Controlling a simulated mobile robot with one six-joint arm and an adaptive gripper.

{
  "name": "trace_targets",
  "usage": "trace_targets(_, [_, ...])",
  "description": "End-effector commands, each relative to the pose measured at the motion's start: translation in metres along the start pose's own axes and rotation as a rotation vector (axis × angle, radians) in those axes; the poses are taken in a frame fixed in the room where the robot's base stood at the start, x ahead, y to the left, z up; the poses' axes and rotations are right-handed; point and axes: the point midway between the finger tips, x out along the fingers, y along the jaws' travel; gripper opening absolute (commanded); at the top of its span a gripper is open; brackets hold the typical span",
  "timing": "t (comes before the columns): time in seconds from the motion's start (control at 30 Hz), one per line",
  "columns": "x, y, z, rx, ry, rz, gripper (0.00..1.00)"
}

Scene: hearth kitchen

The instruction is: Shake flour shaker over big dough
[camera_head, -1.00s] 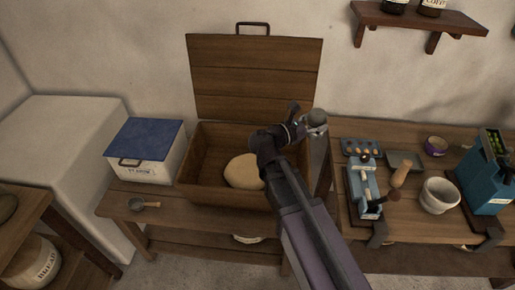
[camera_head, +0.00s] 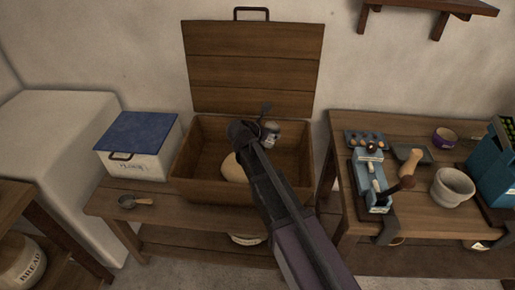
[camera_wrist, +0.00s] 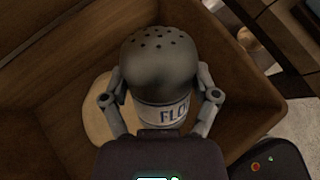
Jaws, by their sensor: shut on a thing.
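The flour shaker (camera_wrist: 160,62) has a grey domed top with holes and a white band with blue letters. My gripper (camera_wrist: 163,100) is shut on it, one finger on each side. In the head view the shaker (camera_head: 271,131) is small and partly hidden by my gripper (camera_head: 262,128), above the right part of an open wooden box (camera_head: 205,188). The big dough (camera_head: 232,168) is a pale round lump on the box floor, partly hidden by my arm. In the wrist view the dough (camera_wrist: 92,108) lies below and left of the shaker, partly covered by it.
The box's lid (camera_head: 252,68) stands open behind. A white flour bin with a blue lid (camera_head: 140,145) and a small scoop (camera_head: 135,201) are on the left. A right-hand table holds a blue clamped device (camera_head: 372,180), a mortar (camera_head: 453,187) and a purple-banded bowl (camera_head: 446,137).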

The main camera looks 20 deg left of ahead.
Motion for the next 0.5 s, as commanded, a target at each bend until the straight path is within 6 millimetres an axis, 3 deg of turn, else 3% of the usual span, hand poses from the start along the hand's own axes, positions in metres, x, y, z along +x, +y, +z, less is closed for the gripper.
trace_targets(0.03, [0.01,0.017,-0.015,-0.015,0.036,0.023,0.24])
trace_targets(0.2, [0.019,0.049,-0.042,-0.062,0.134,0.085,0.24])
trace_targets(0.5, [0.02,0.065,-0.055,-0.09,0.184,0.115,0.24])
